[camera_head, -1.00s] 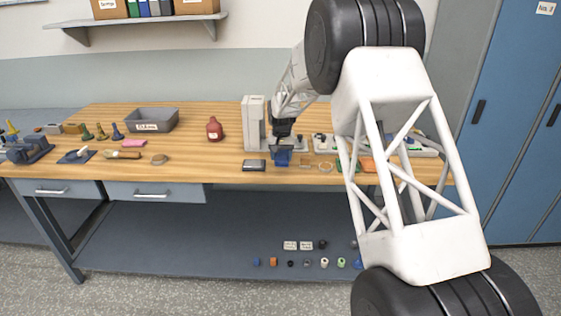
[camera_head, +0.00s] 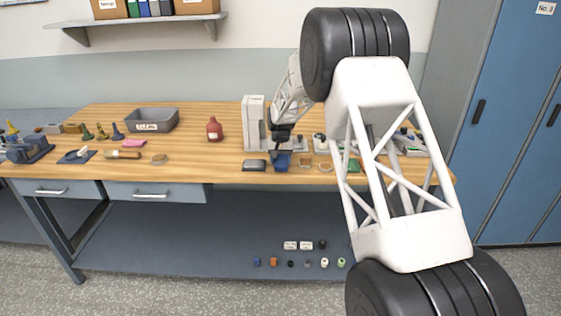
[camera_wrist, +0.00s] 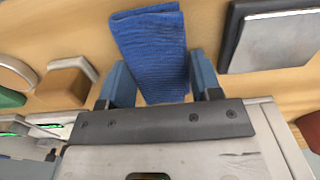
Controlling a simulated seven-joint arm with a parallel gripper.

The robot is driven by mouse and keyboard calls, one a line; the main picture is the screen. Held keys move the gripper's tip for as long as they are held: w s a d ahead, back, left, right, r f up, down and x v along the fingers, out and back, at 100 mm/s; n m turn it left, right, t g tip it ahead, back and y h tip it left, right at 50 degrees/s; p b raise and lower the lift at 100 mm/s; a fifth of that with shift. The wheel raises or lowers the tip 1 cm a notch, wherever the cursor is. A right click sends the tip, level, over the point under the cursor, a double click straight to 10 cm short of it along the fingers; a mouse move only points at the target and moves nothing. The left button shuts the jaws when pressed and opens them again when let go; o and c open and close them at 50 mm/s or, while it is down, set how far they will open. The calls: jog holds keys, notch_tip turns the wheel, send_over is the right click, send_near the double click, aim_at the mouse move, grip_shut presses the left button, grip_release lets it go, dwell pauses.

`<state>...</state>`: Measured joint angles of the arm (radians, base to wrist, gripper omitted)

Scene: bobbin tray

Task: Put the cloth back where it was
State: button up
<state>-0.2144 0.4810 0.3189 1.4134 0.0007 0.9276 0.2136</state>
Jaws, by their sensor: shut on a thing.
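The blue cloth (camera_head: 281,162) is at the front part of the workbench, below my gripper (camera_head: 282,148) in the head view. In the wrist view the ribbed blue cloth (camera_wrist: 150,45) lies between the two blue-grey fingers of my gripper (camera_wrist: 160,72), which is shut on it. Its near end is between the fingers and its far end extends beyond them. I cannot tell whether the cloth touches the bench top.
A dark box with a pale top (camera_head: 254,165) sits left of the cloth, and a small wooden block (camera_head: 305,162) sits right of it. A ring (camera_head: 325,167) and a green item (camera_head: 353,165) lie further right. A grey machine (camera_head: 254,122) stands behind. Bare bench (camera_head: 215,165) lies left.

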aim_at(280, 159)
jog(key=shift+f, duration=0.25)
jog(key=shift+f, duration=0.3)
jog(key=o, duration=1)
jog(key=shift+f, duration=0.2)
jog(key=shift+c, duration=0.2)
jog(key=shift+d+f, duration=0.1)
jog(key=shift+s+d+f, duration=0.1)
jog(key=shift+s+f, duration=0.05)
jog(key=shift+f, duration=0.05)
jog(key=shift+c, duration=0.3)
jog(key=shift+o, duration=0.3)
jog(key=shift+d+r, duration=0.1)
jog(key=shift+r, duration=0.45)
notch_tip(280, 159, up, 12)
jog(key=shift+a+r, duration=0.25)
jog(key=shift+a, duration=0.05)
